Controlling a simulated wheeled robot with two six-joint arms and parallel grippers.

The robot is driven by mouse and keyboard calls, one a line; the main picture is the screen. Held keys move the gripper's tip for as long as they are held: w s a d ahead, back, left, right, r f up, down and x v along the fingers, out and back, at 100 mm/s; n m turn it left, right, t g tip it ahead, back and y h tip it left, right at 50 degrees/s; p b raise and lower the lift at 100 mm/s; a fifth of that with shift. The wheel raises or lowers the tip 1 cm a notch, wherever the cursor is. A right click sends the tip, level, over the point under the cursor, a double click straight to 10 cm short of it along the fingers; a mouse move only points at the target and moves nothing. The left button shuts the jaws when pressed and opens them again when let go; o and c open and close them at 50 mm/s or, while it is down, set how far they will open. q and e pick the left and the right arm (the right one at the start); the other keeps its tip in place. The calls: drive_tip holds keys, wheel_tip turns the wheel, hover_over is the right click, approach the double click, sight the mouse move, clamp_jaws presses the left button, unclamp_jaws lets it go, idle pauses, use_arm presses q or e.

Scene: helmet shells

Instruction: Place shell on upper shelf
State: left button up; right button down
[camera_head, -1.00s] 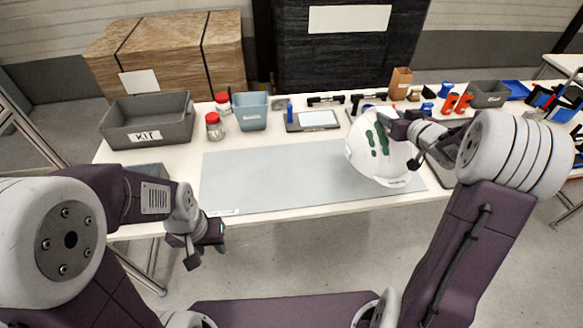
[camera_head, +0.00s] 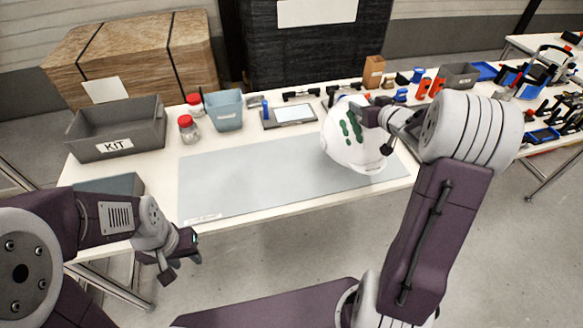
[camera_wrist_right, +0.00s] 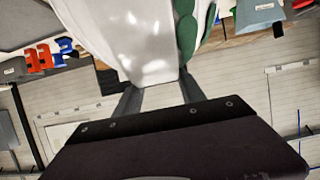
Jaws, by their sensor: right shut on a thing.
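The white helmet shell (camera_head: 350,155) with green patches is held above the right end of the grey mat in the head view. My right gripper (camera_head: 372,112) is shut on its edge. In the right wrist view the shell (camera_wrist_right: 150,45) fills the upper middle, and the fingers of my right gripper (camera_wrist_right: 158,92) close on its rim. My left gripper (camera_head: 182,258) hangs in front of the table's front edge, away from the shell and holding nothing visible; its finger gap is too small to judge. No upper shelf is clearly visible.
The grey mat (camera_head: 240,180) is bare on the white table. A KIT bin (camera_head: 115,148), a blue-grey bin (camera_head: 224,118), red-lidded jars (camera_head: 188,132) and a tablet (camera_head: 290,115) stand along the back. More bins and tools are at the right.

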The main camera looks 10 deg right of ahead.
sight(323, 135)
drive_tip(key=a+f+b, duration=0.1)
drive_tip(key=a+f, duration=0.1)
drive_tip(key=a, duration=0.1)
drive_tip(key=w+a+f+b, duration=0.1)
drive_tip(key=a+f+b, duration=0.1)
drive_tip(key=a, duration=0.2)
drive_tip(key=w+a+f+b, duration=0.1)
drive_tip(key=a+f, duration=0.1)
drive_tip(key=a, duration=0.1)
drive_tip(key=shift+w+a+f+b, duration=0.25)
drive_tip(key=shift+a+f+b, duration=0.1)
drive_tip(key=shift+a, duration=0.05)
drive_tip(key=f, duration=0.4)
drive_tip(key=shift+w+a+f+b, duration=0.15)
drive_tip(key=shift+a+b, duration=0.1)
drive_tip(key=shift+b, duration=0.15)
drive_tip(key=shift+f, duration=0.1)
drive_tip(key=c, duration=0.7)
unclamp_jaws()
drive_tip(key=shift+f, duration=0.1)
